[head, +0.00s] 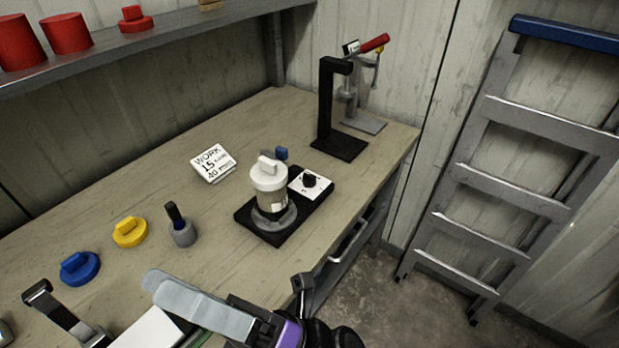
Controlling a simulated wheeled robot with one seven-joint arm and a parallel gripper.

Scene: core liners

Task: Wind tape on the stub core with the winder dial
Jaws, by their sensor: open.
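The winder (258,229) stands on the bench with a black base and a grey round plate. An upright core (271,201) stands on the plate, with brownish sides and a white cap (268,174) with a raised grip on top. The winder dial (310,181) is a black knob on a white plate at the base's right end. A small blue piece (282,153) shows just behind the cap. My gripper (271,302) is open at the bottom centre, in front of the winder and apart from it. Its lower parts are partly cut off.
A work card (213,162) reads "WORK 15". Blue (80,268) and yellow (130,232) caps and a grey pot (182,232) stand left. A black stand (333,110) and red-handled press (362,118) stand behind. A ladder (510,160) leans at right; a shelf (160,36) overhangs.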

